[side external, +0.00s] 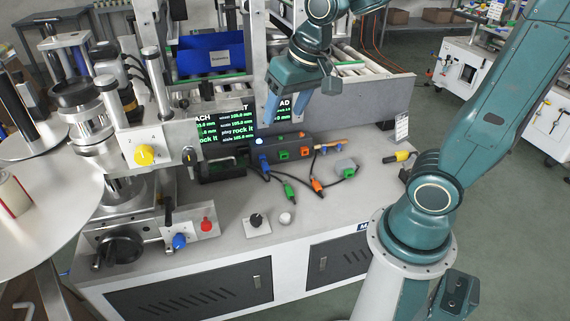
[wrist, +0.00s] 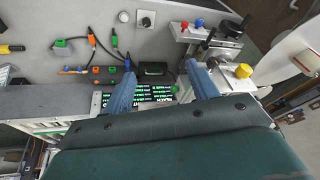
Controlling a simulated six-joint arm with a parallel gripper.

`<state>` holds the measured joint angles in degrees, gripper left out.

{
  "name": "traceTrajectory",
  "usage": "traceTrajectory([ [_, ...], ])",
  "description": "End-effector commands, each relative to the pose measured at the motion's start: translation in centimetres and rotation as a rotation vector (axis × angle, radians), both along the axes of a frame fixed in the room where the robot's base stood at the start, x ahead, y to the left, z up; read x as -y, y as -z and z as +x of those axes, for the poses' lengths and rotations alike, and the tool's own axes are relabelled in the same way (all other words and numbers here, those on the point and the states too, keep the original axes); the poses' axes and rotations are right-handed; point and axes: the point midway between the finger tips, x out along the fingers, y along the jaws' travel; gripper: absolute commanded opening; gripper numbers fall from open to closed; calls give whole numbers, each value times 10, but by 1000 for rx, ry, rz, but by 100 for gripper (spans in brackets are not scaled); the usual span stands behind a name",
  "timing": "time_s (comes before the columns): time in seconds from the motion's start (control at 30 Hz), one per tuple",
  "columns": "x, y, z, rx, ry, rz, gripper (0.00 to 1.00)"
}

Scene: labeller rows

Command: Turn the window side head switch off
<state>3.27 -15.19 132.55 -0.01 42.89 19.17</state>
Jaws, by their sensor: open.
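I cannot tell by any readable label which control is the window side head switch. A small dark switch (side external: 189,156) sits on the upright panel beside a yellow dial (side external: 145,154), left of the screen. In the wrist view a dark part (wrist: 212,62) shows near the right finger, and the yellow dial (wrist: 243,71) lies to its right. A black knob on a white plate (side external: 257,221) stands on the bench top. My gripper (side external: 284,112) is open and empty, above and in front of the screen, with its blue fingers also in the wrist view (wrist: 160,78).
The screen (side external: 224,135) with green text stands behind a dark box with cables and coloured plugs (side external: 290,188). A red knob (side external: 206,225) and a blue knob (side external: 179,241) sit at the front left. The front right bench top is mostly clear.

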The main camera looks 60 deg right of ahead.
Motion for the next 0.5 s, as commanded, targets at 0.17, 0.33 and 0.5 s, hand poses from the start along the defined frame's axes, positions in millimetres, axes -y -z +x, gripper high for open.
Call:
traceTrajectory([
  [0.17,8,23,32,-45,107,33,59],
  [0.33,15,48,59,-83,208,61,59],
  [0.5,23,78,84,-119,312,86,59],
])
